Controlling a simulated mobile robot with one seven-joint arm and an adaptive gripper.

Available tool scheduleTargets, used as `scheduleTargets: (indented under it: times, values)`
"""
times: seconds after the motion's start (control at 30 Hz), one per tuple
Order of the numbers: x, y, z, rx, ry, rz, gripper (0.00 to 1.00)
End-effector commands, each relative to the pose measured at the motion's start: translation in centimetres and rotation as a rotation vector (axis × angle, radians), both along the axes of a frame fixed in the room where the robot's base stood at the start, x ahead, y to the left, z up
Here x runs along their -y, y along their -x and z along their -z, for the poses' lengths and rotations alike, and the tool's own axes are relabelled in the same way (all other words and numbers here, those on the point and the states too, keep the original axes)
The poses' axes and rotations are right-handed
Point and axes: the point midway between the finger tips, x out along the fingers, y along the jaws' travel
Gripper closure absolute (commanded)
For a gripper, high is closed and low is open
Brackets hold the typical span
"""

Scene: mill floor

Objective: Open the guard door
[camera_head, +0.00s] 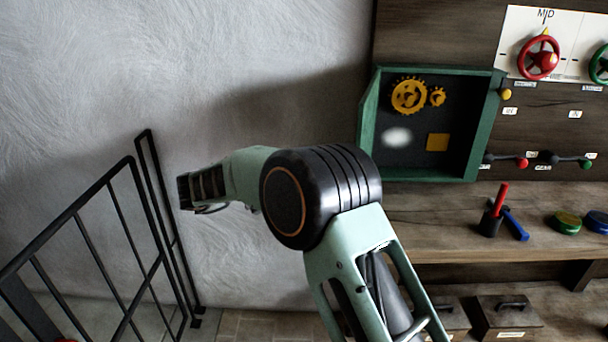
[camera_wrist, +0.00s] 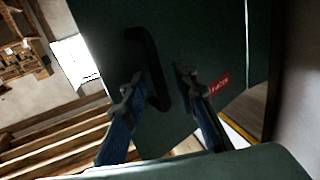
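The green-framed guard box (camera_head: 470,150) is on the wall in the head view, with yellow gears (camera_head: 408,97) showing inside. A narrow green panel (camera_head: 368,115) slants out along its left side; I cannot tell from this whether it is the door. In the wrist view a dark green panel (camera_wrist: 200,35), likely the guard door, fills the middle. It carries a black bar handle (camera_wrist: 150,65) and a red label (camera_wrist: 218,85). My gripper (camera_wrist: 158,90) has its two fingers apart, with the handle's lower part in line with the gap. Contact is not visible. The arm's end is at left in the head view.
A black metal railing (camera_head: 130,250) stands at left. A wooden bench (camera_head: 440,215) under the box holds a dark cup (camera_head: 490,224) with a red-handled item. Red (camera_head: 538,62) and green handwheels are on the wall board at right.

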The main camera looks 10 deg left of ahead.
Motion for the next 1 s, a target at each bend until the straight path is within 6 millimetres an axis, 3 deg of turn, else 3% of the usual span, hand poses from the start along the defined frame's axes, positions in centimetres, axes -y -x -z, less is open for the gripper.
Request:
scheduleTargets:
  times: [0.6,1.0]
  values:
    - [-8.3,4.3,0.0,0.001,0.0,-0.004,0.73]
    - [-9.8,5.1,0.0,-0.002,0.001,-0.001,0.73]
